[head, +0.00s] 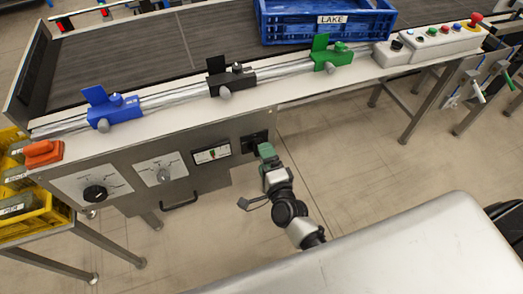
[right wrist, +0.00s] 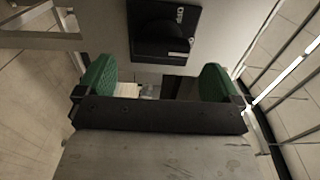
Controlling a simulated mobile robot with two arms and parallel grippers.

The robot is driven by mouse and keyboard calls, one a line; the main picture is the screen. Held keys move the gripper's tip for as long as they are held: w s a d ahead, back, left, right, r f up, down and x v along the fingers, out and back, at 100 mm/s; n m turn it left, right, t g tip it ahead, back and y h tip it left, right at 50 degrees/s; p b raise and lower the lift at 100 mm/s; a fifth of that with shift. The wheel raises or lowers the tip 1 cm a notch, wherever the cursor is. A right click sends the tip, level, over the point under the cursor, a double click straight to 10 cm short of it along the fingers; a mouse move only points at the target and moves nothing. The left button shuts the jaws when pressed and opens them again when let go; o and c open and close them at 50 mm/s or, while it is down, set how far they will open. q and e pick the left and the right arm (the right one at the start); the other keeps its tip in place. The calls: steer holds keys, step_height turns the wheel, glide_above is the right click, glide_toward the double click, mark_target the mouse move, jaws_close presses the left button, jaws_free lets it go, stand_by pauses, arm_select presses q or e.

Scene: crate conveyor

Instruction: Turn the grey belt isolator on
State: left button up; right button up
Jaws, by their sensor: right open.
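A dark isolator switch (head: 254,141) sits at the right end of the front panel, under the conveyor edge. In the right wrist view, a dark square plate with a rounded dark handle (right wrist: 160,40) and small white labels appears ahead of my fingers. I cannot read the labels or tell the handle's setting. My right gripper (head: 267,152) has green fingers and is close in front of the isolator, partly overlapping its lower right. In the right wrist view my right gripper (right wrist: 158,80) is open, with nothing between its fingers. My left gripper is not in view.
The panel (head: 205,184) also carries a black knob (head: 95,193), a pale dial (head: 162,174), a meter (head: 211,153) and a handle (head: 180,201). Blue (head: 112,110), black (head: 230,80) and green (head: 331,57) clamps line the rail. A blue crate (head: 290,27) rests on the belt.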

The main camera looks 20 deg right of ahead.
steer(key=s, duration=0.7)
steer(key=shift+d, duration=0.1)
stand_by(0.4)
steer(key=s+f+n+g+y+p, duration=0.1)
steer(key=s+f+n+g, duration=0.35)
steer(key=f, duration=0.55)
steer(key=s+f+n+g+y+p, duration=0.1)
steer(key=s+f+n+g, duration=0.35)
steer(key=f, duration=0.65)
steer(key=s+d+f+n+g+h, duration=0.1)
steer(key=s+d+f+n+g, duration=0.1)
steer(key=s, duration=0.6)
steer(key=s+d+f+n+g+p, duration=0.1)
steer(key=s+d+f+n+g, duration=0.2)
steer(key=s+f+n, duration=0.2)
steer(key=s+d+f+n+g+h+p, duration=0.1)
steer(key=s+d+f+n+g, duration=0.1)
steer(key=s+f, duration=0.4)
steer(key=s+n+g, duration=0.1)
steer(key=s+n, duration=0.1)
steer(key=s, duration=0.3)
steer(key=shift+d+h, duration=0.3)
